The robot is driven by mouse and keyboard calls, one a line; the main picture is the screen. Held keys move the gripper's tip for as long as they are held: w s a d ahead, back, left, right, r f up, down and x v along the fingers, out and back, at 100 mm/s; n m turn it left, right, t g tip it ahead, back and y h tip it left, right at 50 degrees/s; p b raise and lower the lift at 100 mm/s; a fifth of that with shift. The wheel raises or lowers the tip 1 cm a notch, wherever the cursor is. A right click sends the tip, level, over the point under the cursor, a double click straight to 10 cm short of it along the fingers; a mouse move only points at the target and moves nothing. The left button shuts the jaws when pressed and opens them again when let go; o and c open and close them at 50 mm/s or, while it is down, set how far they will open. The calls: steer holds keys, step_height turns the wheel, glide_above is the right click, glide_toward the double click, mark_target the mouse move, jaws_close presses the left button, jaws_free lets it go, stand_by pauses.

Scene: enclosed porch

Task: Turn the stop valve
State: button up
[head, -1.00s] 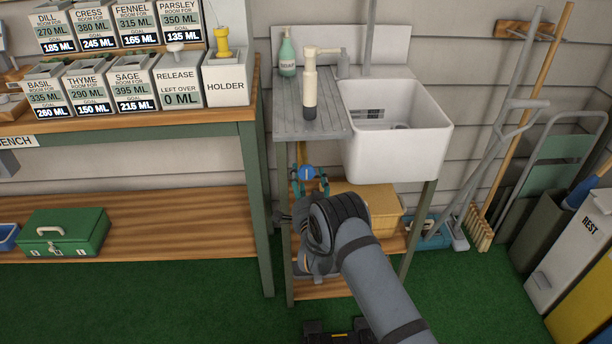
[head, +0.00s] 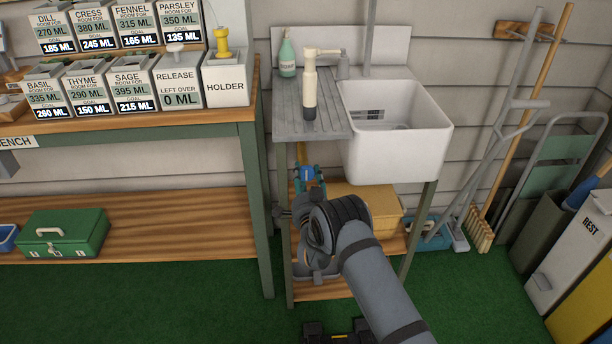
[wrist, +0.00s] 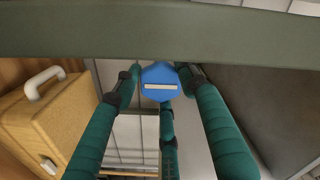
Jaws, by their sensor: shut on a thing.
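The stop valve has a blue knob with a pale bar across its face. In the wrist view the knob (wrist: 160,82) sits between the dark tips of my teal fingers, with the bar nearly level in the picture. In the head view the blue knob (head: 307,173) shows small below the sink's drainboard. My gripper (head: 309,182) reaches in under the drainboard and is shut on the knob. It also shows in the wrist view (wrist: 161,90). My wrist and forearm hide the lower part of the valve area in the head view.
The white sink (head: 396,135) and grey drainboard (head: 312,105) are above my gripper. A green frame bar (wrist: 160,30) crosses close in the wrist view. A yellow-tan box (wrist: 42,120) stands beside the valve. Green bench legs (head: 257,190) are to the left.

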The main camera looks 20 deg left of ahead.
steer(key=shift+a, duration=0.1)
steer(key=c, duration=0.5)
steer(key=shift+o, duration=0.2)
steer(key=shift+s+f+n, duration=0.1)
steer(key=shift+n, duration=0.2)
steer(key=n+b, duration=0.2)
steer(key=shift+f+n, duration=0.1)
steer(key=shift+n, duration=0.2)
steer(key=shift+n+b, duration=0.9)
steer(key=shift+n, duration=0.5)
steer(key=o, duration=1.2)
steer(key=shift+c, duration=0.2)
